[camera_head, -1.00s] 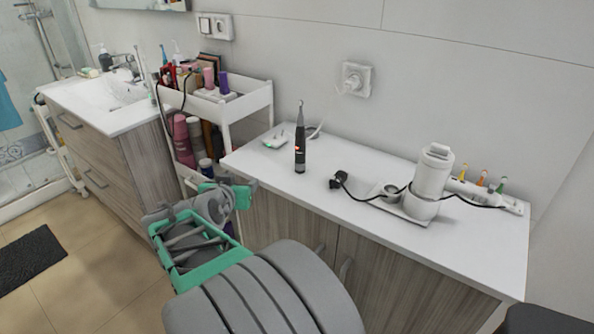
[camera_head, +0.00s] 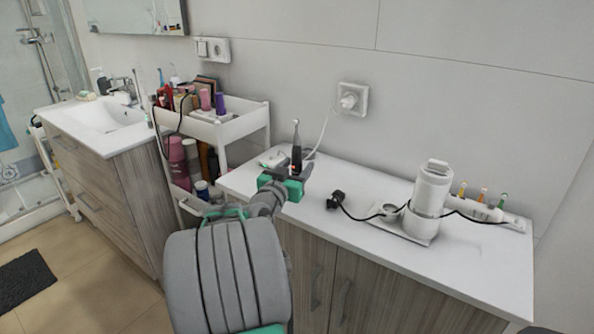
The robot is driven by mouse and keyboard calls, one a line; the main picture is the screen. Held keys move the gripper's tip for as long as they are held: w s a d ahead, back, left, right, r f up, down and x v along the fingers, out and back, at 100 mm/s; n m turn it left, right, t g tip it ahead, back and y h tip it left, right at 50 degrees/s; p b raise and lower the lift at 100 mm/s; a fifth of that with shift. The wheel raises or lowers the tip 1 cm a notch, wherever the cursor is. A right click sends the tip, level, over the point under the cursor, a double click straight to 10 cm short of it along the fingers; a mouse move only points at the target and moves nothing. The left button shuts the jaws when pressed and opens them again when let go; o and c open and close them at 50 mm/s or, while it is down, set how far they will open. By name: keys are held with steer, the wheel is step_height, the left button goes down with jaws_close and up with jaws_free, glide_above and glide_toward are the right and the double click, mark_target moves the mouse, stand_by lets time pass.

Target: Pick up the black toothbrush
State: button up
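The black toothbrush (camera_head: 297,153) stands upright near the back left of the white countertop, with a pale brush head at its top. The gripper hides the toothbrush's base. I cannot tell whether a finger touches it.
On the counter (camera_head: 365,221), a black plug with a cable (camera_head: 337,199) and a white charging device (camera_head: 429,202) stand to the right. A small white item (camera_head: 272,160) lies behind the gripper. A white cart (camera_head: 232,131) with bottles stands to the left. The counter's front is clear.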

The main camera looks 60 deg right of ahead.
jaws_close()
stand_by(0.3)
stand_by(0.4)
